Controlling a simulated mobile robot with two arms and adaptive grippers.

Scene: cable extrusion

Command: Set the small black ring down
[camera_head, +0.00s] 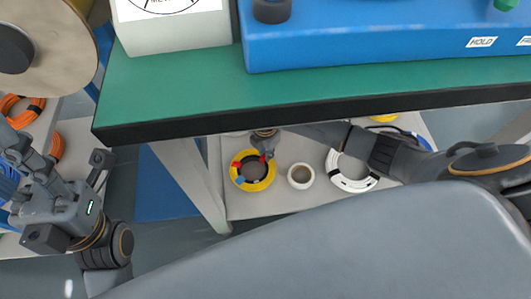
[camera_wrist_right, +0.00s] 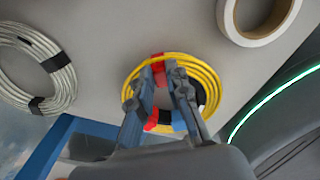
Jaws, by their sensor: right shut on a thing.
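My right gripper (camera_head: 265,146) reaches below the green tabletop, over a yellow cable coil (camera_head: 252,184) on the lower shelf. In the right wrist view its fingers (camera_wrist_right: 165,72) point at the yellow coil (camera_wrist_right: 205,72), which has red bands. A black curved piece (camera_wrist_right: 200,93) shows beside one finger, inside the coil's outline. It looks like part of the small black ring in the jaws, but the fingers hide most of it. I cannot tell whether it touches the coil or shelf. My left gripper (camera_head: 28,150) is at the left, its fingers apart and empty.
A white roll (camera_head: 300,177) and a white coil (camera_head: 350,184) lie right of the yellow coil on the grey shelf (camera_head: 270,208). The green tabletop (camera_head: 180,90) overhangs the shelf, above my right arm. A table leg (camera_head: 195,185) stands left of the coil.

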